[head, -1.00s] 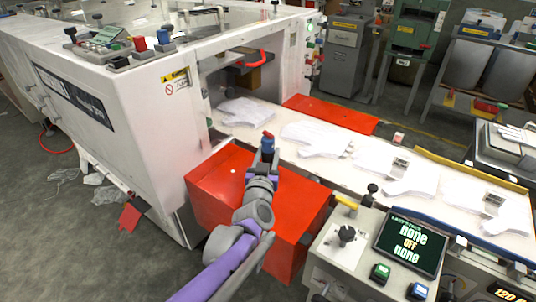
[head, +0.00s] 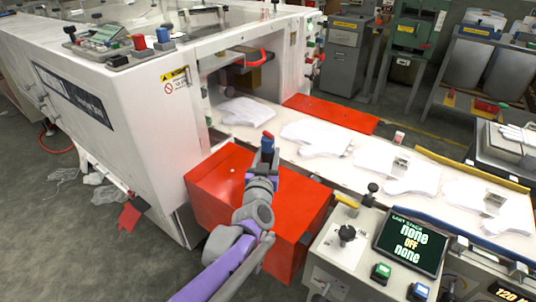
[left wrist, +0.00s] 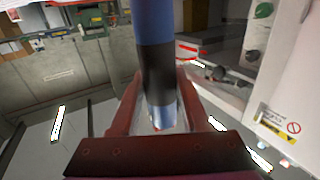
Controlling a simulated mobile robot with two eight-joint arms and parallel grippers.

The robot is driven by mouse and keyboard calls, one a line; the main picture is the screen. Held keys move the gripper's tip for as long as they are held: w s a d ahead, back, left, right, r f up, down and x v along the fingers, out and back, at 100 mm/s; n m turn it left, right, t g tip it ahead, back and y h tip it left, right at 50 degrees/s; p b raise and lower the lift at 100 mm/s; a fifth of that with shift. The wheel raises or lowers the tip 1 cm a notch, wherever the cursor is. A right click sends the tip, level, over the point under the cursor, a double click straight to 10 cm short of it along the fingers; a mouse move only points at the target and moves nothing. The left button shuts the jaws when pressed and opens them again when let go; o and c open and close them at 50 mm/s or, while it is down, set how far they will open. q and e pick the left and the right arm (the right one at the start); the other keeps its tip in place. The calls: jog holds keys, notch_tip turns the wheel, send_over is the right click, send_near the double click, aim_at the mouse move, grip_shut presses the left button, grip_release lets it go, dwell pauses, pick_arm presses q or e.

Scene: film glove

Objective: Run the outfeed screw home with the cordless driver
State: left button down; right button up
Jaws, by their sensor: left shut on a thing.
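My left gripper (head: 266,158) is over the red box-shaped cover (head: 212,196) beside the conveyor's outfeed. It is shut on the cordless driver (head: 267,144), whose blue body and red end stick up above the fingers. In the left wrist view the driver (left wrist: 153,60) is a blue cylinder with a black band, between the two reddish fingers (left wrist: 152,112). A small pale dot (head: 233,171) shows on the cover's top, left of the gripper; I cannot tell whether it is the screw. The driver's working tip is not clear. My right gripper is not in view.
White gloves (head: 315,137) lie along the conveyor belt behind the cover. The white machine housing (head: 125,125) stands to the left. A control panel (head: 345,250) with a screen reading "none OFF none" is close at right. A second red plate (head: 330,113) lies beyond the belt.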

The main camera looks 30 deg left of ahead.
aim_at(267, 143)
pick_arm(q)
jog(key=shift+f+b, duration=0.45)
dwell(1.6)
jog(key=shift+r+p, duration=1.8)
jog(key=shift+r, duration=1.25)
jog(key=shift+f, duration=0.1)
